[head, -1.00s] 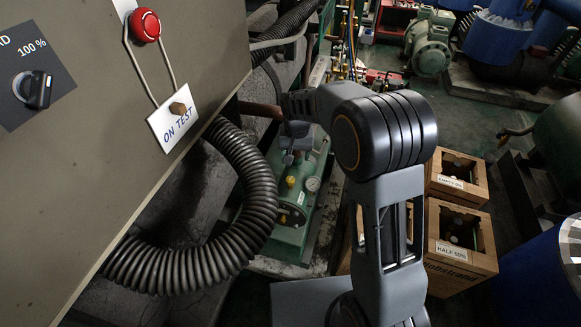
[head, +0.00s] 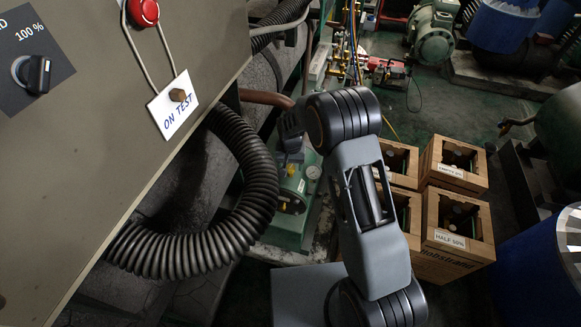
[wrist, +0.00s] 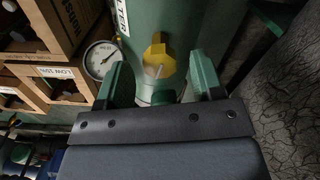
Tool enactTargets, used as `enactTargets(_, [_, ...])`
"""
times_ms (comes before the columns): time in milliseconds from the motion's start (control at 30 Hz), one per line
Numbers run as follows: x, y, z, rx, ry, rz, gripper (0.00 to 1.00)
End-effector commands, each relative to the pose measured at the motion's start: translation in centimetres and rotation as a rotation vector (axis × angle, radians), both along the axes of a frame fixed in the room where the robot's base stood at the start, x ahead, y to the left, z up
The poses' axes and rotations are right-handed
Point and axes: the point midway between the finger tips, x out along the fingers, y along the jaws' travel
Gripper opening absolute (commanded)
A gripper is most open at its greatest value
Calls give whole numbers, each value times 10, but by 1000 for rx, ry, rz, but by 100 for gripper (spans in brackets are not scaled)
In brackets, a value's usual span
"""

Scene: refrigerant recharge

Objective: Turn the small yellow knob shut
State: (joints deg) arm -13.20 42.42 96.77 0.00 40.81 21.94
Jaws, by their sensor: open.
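The small yellow knob (wrist: 158,57) sits on a green cylindrical vessel (wrist: 178,18), beside a round white gauge (wrist: 102,59) in the wrist view. My gripper (wrist: 163,78) is open, with one green finger to each side of the knob in the picture. The knob appears just beyond the fingertips, and I see no contact. In the head view my gripper (head: 291,158) hangs over the green unit (head: 292,228). The gauge (head: 313,172) shows to its right, and my gripper partly hides the knob area there.
A grey panel (head: 90,170) with a red button (head: 143,12) fills the left. A thick black corrugated hose (head: 262,190) curves close to my gripper. Wooden crates (head: 458,215) with bottles stand at right.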

Motion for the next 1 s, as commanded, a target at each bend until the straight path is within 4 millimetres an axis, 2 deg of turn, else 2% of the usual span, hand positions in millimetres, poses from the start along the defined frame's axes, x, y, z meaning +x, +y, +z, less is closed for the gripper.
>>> enactTargets(167, [0,0,-10,0,1,0,61])
enactTargets(500, [0,0,-11,0,0,0,60])
enactTargets(1000, [0,0,-11,0,0,0,12])
